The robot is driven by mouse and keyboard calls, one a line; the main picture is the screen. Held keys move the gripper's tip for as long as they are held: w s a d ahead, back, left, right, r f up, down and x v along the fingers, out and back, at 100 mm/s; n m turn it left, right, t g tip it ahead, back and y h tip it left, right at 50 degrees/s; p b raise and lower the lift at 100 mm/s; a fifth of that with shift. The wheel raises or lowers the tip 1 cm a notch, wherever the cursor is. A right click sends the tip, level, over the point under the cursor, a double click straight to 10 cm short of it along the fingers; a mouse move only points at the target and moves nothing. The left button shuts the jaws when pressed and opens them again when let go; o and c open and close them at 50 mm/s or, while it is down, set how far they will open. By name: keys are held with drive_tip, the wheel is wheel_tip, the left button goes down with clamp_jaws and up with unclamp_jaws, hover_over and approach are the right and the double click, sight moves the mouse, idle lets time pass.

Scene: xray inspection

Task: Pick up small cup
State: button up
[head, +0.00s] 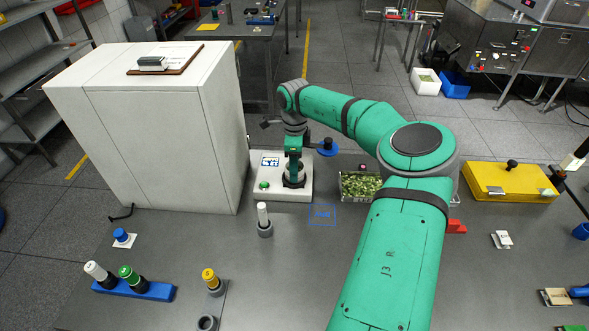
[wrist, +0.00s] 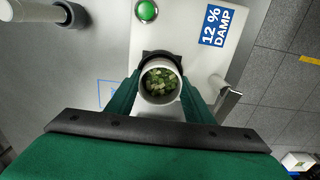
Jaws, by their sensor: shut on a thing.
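The small cup (wrist: 160,86) is white and round and holds chopped green bits. It shows in the wrist view between the two green fingers of my gripper (wrist: 159,98), which is shut on it. The cup is at the dark holder of a white device (wrist: 170,20) with a green button and a display reading "12 % DAMP". I cannot tell whether it still touches the holder. In the head view my gripper (head: 293,165) points down over the white device (head: 265,194) and mostly hides the cup.
A tall white cabinet (head: 160,150) stands close left of the device. A clear tray of green bits (head: 360,187) is to its right, partly behind my arm. A white-topped cylinder (head: 263,214) stands in front. A yellow case (head: 510,182) lies at right.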

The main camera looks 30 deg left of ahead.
drive_tip(key=s+d+r, duration=0.1)
drive_tip(key=s+r, duration=1.1)
drive_tip(key=s, duration=0.2)
drive_tip(key=shift+r, duration=0.2)
drive_tip(key=shift+w, duration=0.1)
idle(0.7)
